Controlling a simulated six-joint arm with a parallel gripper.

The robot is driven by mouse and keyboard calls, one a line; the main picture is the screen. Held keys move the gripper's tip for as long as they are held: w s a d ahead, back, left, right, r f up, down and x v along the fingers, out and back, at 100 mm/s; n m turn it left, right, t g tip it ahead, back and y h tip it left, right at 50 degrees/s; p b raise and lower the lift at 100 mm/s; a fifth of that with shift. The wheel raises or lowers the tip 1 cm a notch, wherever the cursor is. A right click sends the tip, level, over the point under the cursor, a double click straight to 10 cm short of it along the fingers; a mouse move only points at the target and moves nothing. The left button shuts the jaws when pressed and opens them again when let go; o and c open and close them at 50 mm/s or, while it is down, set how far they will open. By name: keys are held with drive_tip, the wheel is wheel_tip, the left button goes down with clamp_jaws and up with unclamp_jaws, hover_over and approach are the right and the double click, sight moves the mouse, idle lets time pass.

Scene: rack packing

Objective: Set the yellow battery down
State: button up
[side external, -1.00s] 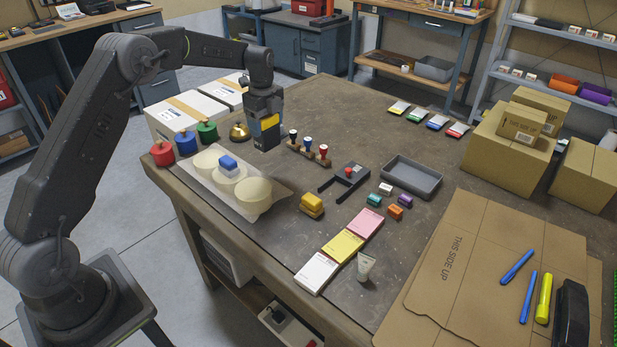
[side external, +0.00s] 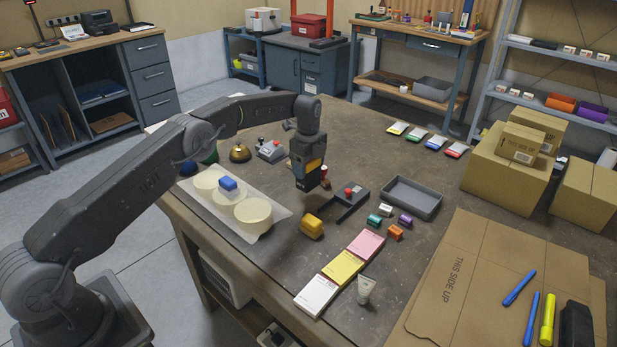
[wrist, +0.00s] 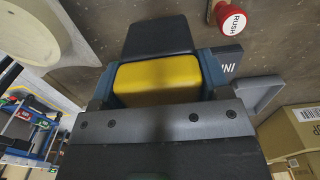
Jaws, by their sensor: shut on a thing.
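My gripper (side external: 307,160) is shut on the yellow battery (side external: 315,164), a block with a yellow band and dark parts, and holds it roughly upright over the middle of the table. In the wrist view the yellow face (wrist: 157,79) shows between the blue-grey jaws, with a dark slab beyond it. I cannot tell how far its lower end is from the tabletop (side external: 290,265). The gripper hides most of the stamp rack behind it; one red stamp (wrist: 230,18) marked RUSH shows in the wrist view.
Colored pads (side external: 342,267) lie in front. Cardboard boxes (side external: 505,160) stand at right.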

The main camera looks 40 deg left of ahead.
sight(309, 177)
drive_tip(key=shift+f, duration=1.95)
drive_tip(key=shift+f, duration=0.2)
drive_tip(key=o, duration=1.2)
